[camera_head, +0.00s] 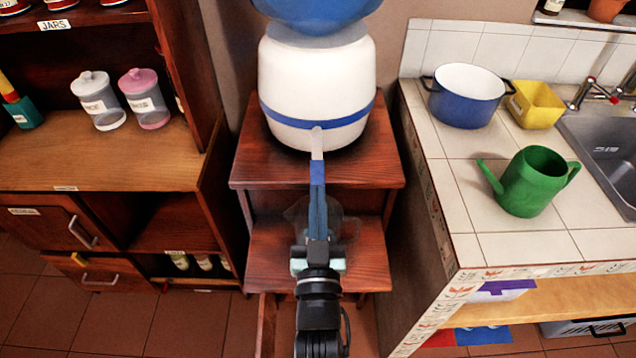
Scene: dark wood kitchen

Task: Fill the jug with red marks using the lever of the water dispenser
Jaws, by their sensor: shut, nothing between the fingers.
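The water dispenser (316,80) is a white rounded vessel with a blue band and a blue top, standing on the upper step of a wooden stand. A long lever, grey above (317,146) and blue below (318,195), runs down the picture from its front. A transparent jug (345,228) stands on the lower step under the lever, partly hidden by the lever and my arm. I cannot make out red marks on it. My gripper (318,246) is shut and empty at the lower end of the lever. Whether it touches the lever or jug is unclear.
On the right, a tiled counter (510,245) holds a blue pot (466,98), a yellow container (537,104) and a green watering can (530,182) beside a sink (605,150). On the left, a wooden cabinet (100,170) holds jars. Tiled floor shows at lower left.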

